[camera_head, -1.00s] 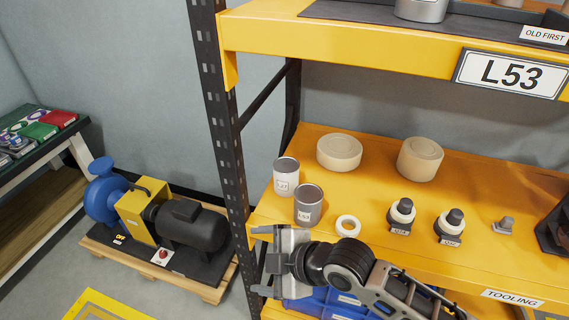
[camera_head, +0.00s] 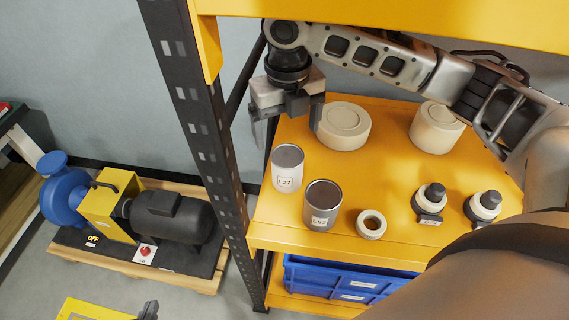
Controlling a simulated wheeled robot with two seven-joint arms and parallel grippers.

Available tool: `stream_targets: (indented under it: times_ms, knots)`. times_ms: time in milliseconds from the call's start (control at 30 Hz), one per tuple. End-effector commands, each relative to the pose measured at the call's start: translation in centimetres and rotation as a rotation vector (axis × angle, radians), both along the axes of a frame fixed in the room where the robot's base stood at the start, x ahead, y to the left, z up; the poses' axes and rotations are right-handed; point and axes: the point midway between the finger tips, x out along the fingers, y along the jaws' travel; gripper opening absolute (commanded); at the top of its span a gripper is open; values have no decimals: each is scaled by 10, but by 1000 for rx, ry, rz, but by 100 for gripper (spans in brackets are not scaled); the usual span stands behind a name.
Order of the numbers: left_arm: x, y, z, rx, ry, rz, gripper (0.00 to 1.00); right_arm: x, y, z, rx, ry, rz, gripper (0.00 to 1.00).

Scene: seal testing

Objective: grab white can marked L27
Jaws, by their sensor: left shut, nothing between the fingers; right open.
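The white can marked L27 (camera_head: 286,171) stands upright on the orange shelf near its left end, with its label facing me. A grey can (camera_head: 321,207) with a white label stands just in front and to the right of it, close beside. My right gripper (camera_head: 287,130) hangs fingers down, open and empty, just behind and above the white can in the picture. Its two fingers are spread wide, apart from the can. At the bottom edge, the dark tip of my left gripper (camera_head: 148,309) shows, shut and empty; the rest is out of frame.
The dark rack post (camera_head: 205,140) stands left of the cans, and the yellow upper shelf beam (camera_head: 400,28) crosses above. Two cream round pieces (camera_head: 343,127) sit behind. A small ring (camera_head: 371,224) and two black-topped fittings (camera_head: 430,199) are right. Blue bins (camera_head: 350,280) sit below.

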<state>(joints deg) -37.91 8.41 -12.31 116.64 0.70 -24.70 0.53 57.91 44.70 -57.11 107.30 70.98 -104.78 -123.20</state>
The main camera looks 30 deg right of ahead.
Motion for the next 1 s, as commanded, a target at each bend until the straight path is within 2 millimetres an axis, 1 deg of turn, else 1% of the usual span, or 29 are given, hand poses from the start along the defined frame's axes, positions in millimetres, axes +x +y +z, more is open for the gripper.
stream_targets:
  times_ms: [33,100,200,300,567,800,900,1000]
  knots:
    - [0,0,0,0,-1,0,0,-1,0,-13,-1,5,-2,88]
    - [0,0,-1,0,-1,0,0,0,-1,-29,-1,4,-3,88]
    - [0,0,-1,-1,-2,-1,0,-1,0,-48,-1,2,-2,88]
    - [1,0,-1,-2,-2,0,0,0,0,-62,0,1,-3,88]
    - [1,0,0,-2,-2,0,0,1,-1,-81,1,-1,-3,88]
    - [1,0,1,-2,-4,1,0,3,-3,-116,1,0,-2,88]
    - [1,0,1,-2,-4,1,0,3,-3,-123,1,-3,-1,88]
    - [1,0,1,-2,-4,1,0,3,-4,-124,0,-4,-1,88]
